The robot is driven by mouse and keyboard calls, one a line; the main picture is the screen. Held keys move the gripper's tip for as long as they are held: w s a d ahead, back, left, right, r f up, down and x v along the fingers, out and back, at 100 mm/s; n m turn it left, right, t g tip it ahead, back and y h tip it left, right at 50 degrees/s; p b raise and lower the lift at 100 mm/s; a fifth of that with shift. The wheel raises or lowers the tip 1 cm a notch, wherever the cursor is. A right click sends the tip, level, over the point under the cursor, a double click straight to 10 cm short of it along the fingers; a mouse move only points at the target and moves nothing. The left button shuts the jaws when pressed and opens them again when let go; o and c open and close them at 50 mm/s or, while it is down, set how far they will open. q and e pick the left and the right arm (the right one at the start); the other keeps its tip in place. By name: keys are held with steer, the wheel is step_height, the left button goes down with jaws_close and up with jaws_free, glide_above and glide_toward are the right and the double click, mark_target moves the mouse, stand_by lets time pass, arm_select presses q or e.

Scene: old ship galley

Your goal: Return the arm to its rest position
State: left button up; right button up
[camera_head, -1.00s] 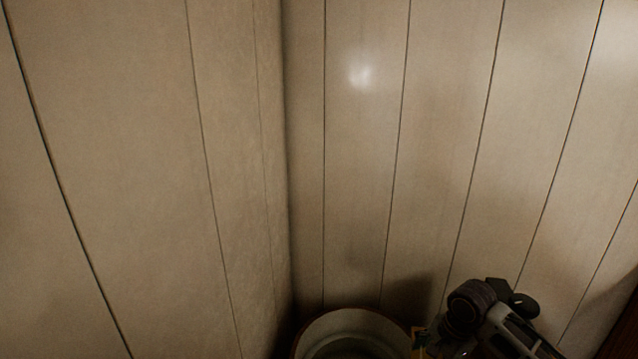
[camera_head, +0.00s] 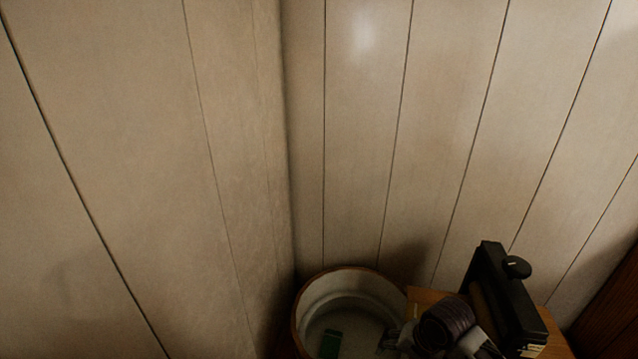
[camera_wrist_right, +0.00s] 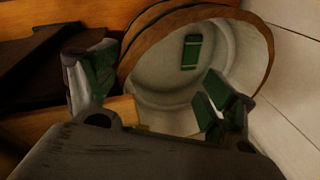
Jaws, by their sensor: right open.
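My right arm comes in at the bottom right of the head view, and its gripper (camera_head: 391,342) shows only in part over the right side of a round pale tub. In the right wrist view the right gripper (camera_wrist_right: 153,68) is open, with its two green-padded fingers wide apart and nothing between them. The round tub (camera_head: 302,310) has a brown rim and a pale inside; it also shows in the wrist view (camera_wrist_right: 262,60). A small green block (camera_head: 330,344) lies in the tub, also seen in the wrist view (camera_wrist_right: 192,52). My left gripper is not in view.
A black device with a round knob (camera_head: 505,300) stands on a wooden surface (camera_head: 555,345) right of the tub, close to my right arm. Pale panelled walls (camera_head: 345,150) meet in a corner behind the tub. A dark wooden piece (camera_head: 610,310) is at far right.

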steer(key=shift+s+d+n+t+h, duration=0.7)
steer(key=shift+s+d+n+h, duration=0.25)
steer(key=shift+s+n, duration=3.75)
steer(key=s+f+g+b, duration=0.1)
steer(key=s+f, duration=0.1)
steer(key=f, duration=1.7)
steer(key=s+f+b, duration=0.1)
steer(key=s+f, duration=0.1)
steer(key=f, duration=1.6)
steer(key=s+d+f+b, duration=0.1)
steer(key=s+d+f, duration=0.1)
steer(key=s+f, duration=0.8)
steer(key=s+d+f+g+b, duration=0.1)
steer(key=s+d+f, duration=0.1)
steer(key=s+f, duration=0.8)
steer(key=shift+s+d+f+m+g, duration=0.15)
steer(key=shift+s+f+m+g, duration=0.2)
steer(key=shift+s, duration=0.7)
